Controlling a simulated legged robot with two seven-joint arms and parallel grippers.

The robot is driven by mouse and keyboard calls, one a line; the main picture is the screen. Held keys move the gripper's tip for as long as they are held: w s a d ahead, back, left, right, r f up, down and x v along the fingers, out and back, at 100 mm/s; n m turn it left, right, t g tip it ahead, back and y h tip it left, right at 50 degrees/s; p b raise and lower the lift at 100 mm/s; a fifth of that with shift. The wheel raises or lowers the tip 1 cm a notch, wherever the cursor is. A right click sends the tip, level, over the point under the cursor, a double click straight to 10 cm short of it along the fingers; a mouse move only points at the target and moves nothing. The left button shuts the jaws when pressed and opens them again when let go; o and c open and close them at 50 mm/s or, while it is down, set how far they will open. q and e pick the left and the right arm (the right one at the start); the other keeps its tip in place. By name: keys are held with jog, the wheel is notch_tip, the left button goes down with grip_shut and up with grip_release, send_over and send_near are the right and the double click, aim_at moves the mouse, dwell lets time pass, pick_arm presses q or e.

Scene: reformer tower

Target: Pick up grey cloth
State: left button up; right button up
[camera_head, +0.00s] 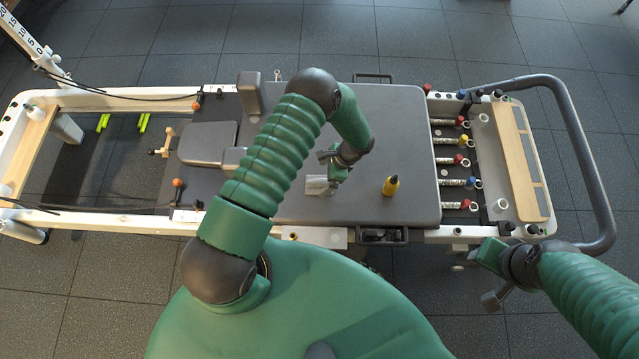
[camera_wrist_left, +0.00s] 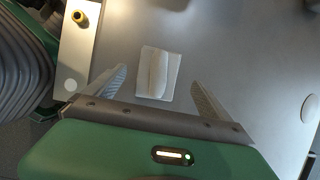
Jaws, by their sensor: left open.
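The grey cloth (camera_head: 317,186) is a small, light, folded piece lying on the dark grey padded carriage of the reformer in the head view. In the left wrist view the cloth (camera_wrist_left: 158,74) lies flat just beyond my fingertips, between their lines. My left gripper (camera_head: 338,168) is beside and partly over the cloth in the head view. Its two fingers stand wide apart in the left wrist view (camera_wrist_left: 158,88), with nothing between them. My right gripper (camera_head: 492,275) is at the lower right, past the reformer's near edge; its jaws are not clear.
The carriage (camera_head: 400,130) has free room around the cloth. Shoulder blocks and a headrest (camera_head: 207,143) are at left. Springs (camera_head: 452,160) and a curved grey bar (camera_head: 590,170) are at right.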

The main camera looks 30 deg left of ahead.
aim_at(319, 181)
pick_arm(q)
jog(key=x, duration=0.4)
jog(key=shift+f+b, duration=0.25)
jog(key=shift+b, duration=0.05)
jog(key=shift+s, duration=0.1)
jog(key=shift+c, duration=0.3)
jog(key=c, duration=1.5)
jog(key=shift+r, duration=0.1)
jog(key=shift+c, duration=0.2)
jog(key=shift+r, duration=0.6)
notch_tip(319, 181, up, 2)
jog(key=shift+r+p, duration=0.2)
jog(key=shift+p, duration=0.3)
jog(key=s+d+r+p, duration=0.1)
jog(key=s+d, duration=0.7)
jog(key=s, duration=0.5)
jog(key=shift+s+d, duration=0.2)
jog(key=shift+s, duration=0.15)
jog(key=shift+r, duration=0.15)
